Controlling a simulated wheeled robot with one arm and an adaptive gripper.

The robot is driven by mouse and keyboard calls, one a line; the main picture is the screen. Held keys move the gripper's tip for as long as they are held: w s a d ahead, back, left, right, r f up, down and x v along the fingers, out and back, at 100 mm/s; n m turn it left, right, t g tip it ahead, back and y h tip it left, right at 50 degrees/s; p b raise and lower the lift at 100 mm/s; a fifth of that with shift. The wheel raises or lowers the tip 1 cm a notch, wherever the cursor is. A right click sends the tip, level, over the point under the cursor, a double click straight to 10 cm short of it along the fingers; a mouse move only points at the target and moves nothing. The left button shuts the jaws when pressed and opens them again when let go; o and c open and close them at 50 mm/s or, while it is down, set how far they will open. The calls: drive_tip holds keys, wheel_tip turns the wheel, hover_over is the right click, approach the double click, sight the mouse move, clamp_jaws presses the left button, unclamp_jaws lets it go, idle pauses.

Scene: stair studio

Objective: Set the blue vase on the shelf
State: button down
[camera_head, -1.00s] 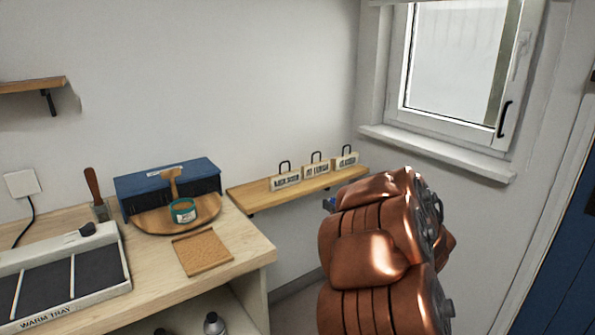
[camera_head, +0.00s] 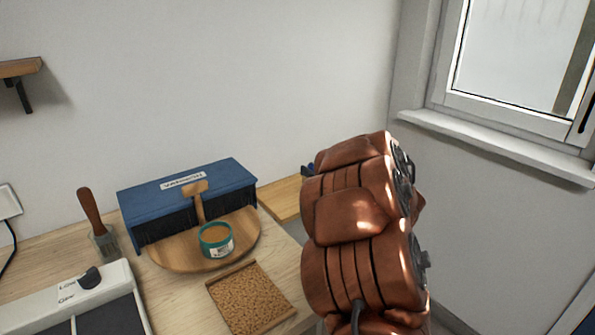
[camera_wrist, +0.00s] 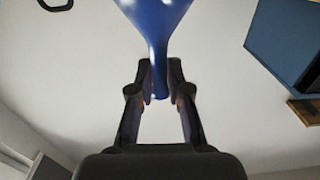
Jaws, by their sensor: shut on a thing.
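The blue vase (camera_wrist: 158,28) shows in the wrist view, glossy, with a wide body at the top of the picture and a narrow part below. My gripper (camera_wrist: 159,80) is shut on that narrow part, one finger on each side. The vase's upper end is cut off by the frame edge. In the head view a small dark blue bit (camera_head: 308,171) peeks out left of my copper-coloured arm; I cannot tell if it is the vase.
A workbench at left holds a blue brush box (camera_head: 186,190), a round wooden board (camera_head: 165,252), a teal jar (camera_head: 216,240), a cork mat (camera_head: 250,298), a wood-handled brush (camera_head: 91,212) and the warm tray (camera_head: 85,290). A window sill (camera_head: 500,150) juts out at right.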

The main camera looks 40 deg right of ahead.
drive_tip(key=w+f, duration=0.4)
drive_tip(key=w, duration=0.8)
drive_tip(key=shift+w+a+f+p, duration=0.15)
drive_tip(key=shift+w+f+p, duration=0.15)
drive_tip(key=shift+f, duration=0.1)
drive_tip(key=shift+f, duration=0.25)
drive_tip(key=c, duration=1.1)
unclamp_jaws()
drive_tip(key=shift+r, duration=0.15)
drive_tip(key=s, duration=1.2)
drive_tip(key=shift+s+a+b, duration=0.1)
drive_tip(key=shift+a+b, duration=0.25)
